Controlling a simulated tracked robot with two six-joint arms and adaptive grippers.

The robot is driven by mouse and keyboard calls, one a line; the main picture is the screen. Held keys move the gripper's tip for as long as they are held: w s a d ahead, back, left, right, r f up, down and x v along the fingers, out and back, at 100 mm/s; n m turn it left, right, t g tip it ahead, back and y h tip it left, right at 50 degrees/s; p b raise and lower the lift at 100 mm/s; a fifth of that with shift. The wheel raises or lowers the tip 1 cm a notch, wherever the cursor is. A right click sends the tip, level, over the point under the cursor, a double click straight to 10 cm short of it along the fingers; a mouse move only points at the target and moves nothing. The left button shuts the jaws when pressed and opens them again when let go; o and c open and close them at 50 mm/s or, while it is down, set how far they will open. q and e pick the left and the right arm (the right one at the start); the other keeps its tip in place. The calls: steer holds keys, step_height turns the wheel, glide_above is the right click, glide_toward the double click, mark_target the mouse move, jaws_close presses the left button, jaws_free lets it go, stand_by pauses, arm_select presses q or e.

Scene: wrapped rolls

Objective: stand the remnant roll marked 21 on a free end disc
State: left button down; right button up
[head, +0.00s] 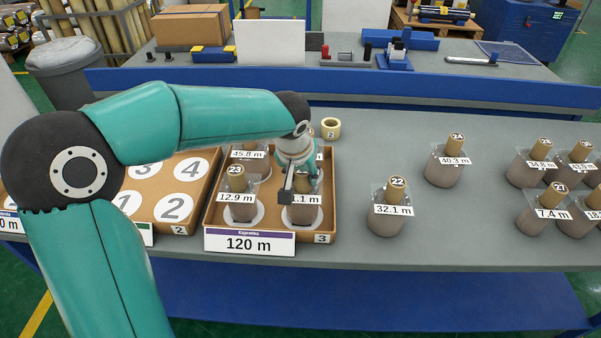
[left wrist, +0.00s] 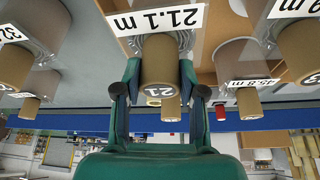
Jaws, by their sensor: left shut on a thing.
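The remnant roll with the 21.1 m label (head: 303,216) is upright at the front right of tray 3 (head: 328,200), over a white end disc. Its core (left wrist: 166,60) seems to read 21 in the left wrist view. My left gripper (head: 298,180) is shut on that core from above; its fingers (left wrist: 160,88) sit either side. I cannot tell whether the roll rests on the disc. Roll 23 (head: 239,208) stands on the front left disc, and the 45.8 m roll (head: 248,172) stands behind it. The back right disc is hidden by my gripper.
Tray 2 (head: 184,229) to the left shows bare numbered discs. Roll 22 (head: 388,219), the 40.3 m roll (head: 443,172) and several others stand on the bench to the right. The 120 m sign (head: 249,243) stands in front.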

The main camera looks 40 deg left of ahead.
arm_select(q)
steer(key=shift+f+b, duration=0.35)
stand_by(0.7)
steer(key=c, duration=0.6)
jaws_free()
steer(key=shift+s+r, duration=0.15)
steer(key=shift+r, duration=0.4)
steer(key=v, duration=1.1)
steer(key=shift+d+f, duration=0.1)
steer(key=shift+f, duration=0.05)
